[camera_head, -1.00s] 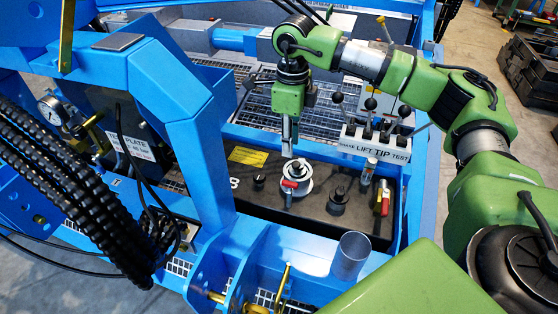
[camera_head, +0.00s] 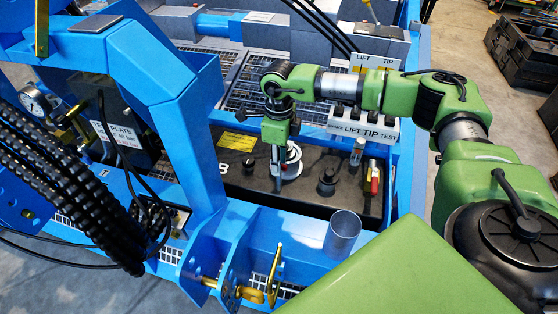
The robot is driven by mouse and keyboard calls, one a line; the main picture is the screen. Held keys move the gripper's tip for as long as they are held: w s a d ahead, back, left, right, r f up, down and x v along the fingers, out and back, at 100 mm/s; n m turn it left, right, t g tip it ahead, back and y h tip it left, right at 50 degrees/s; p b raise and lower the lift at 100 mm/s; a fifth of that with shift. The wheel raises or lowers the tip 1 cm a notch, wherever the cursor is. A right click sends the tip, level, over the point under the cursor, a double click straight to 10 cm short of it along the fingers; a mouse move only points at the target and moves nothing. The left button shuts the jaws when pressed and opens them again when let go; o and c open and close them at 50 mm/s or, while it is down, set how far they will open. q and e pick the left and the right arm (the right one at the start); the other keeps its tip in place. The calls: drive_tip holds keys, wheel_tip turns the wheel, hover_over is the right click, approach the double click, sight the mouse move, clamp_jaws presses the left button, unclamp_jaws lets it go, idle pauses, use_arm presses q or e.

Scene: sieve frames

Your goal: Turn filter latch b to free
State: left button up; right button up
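My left gripper is not in view.
Black knobs (camera_head: 327,182) and a red-handled valve (camera_head: 374,179) stand to the right of the cap. A steel cup-like cylinder (camera_head: 342,234) stands on the blue frame (camera_head: 400,215) in front. A labelled lever panel (camera_head: 360,124) is behind.

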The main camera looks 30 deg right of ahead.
clamp_jaws()
